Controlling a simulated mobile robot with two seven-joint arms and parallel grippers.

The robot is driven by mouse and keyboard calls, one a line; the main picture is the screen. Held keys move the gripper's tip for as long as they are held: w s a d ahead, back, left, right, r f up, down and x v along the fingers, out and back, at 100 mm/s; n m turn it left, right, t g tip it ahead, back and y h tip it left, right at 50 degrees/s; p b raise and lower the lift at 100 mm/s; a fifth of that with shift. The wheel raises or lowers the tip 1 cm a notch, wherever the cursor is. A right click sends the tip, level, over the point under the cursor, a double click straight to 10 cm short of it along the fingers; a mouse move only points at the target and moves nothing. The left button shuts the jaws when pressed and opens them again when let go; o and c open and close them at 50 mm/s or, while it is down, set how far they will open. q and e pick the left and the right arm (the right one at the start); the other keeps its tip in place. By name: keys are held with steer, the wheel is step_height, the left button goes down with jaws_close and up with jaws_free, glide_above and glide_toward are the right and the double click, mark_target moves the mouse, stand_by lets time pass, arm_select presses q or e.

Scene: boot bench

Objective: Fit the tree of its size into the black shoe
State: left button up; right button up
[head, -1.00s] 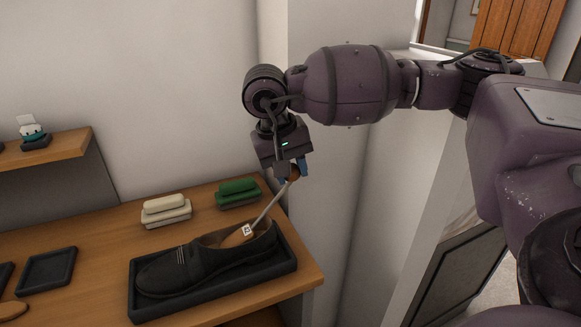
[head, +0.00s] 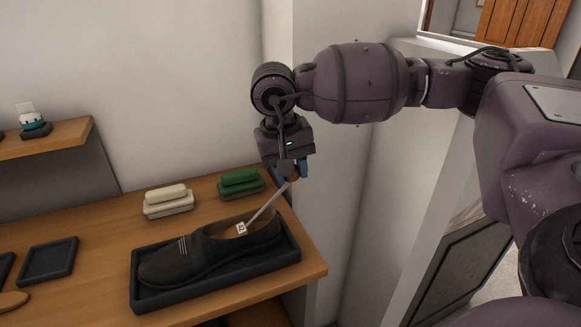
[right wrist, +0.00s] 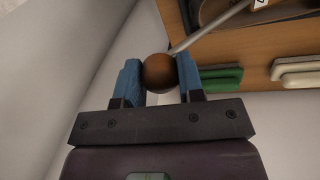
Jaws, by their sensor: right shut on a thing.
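The black shoe (head: 185,262) lies in a dark tray (head: 215,288) near the bench's right end, its toe to the left and its opening up. A shoe tree with a thin metal rod (head: 265,208) slants down into the opening; a small white label (head: 241,228) sits at its lower part. The tree's front is hidden inside the shoe. My right gripper (head: 292,172), above the heel end, is shut on the tree's round wooden knob, which also shows between the blue fingers in the right wrist view (right wrist: 159,72). My left gripper is not in view.
A cream brush (head: 167,202) and a green brush (head: 241,184) stand behind the tray near the wall. An empty dark tray (head: 48,261) lies to the left, with bare bench between. A wall corner rises close beside my right gripper. A shelf (head: 50,142) is at upper left.

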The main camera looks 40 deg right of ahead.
mark_target(269, 201)
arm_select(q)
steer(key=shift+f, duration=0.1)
arm_select(e)
steer(key=shift+a+f, duration=0.1)
stand_by(0.5)
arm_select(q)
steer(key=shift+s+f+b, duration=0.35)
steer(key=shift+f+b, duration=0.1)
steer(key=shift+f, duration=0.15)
arm_select(e)
steer(key=shift+w+a+f+y, duration=0.1)
steer(key=shift+a+f+y, duration=0.4)
steer(key=shift+a+f, duration=0.3)
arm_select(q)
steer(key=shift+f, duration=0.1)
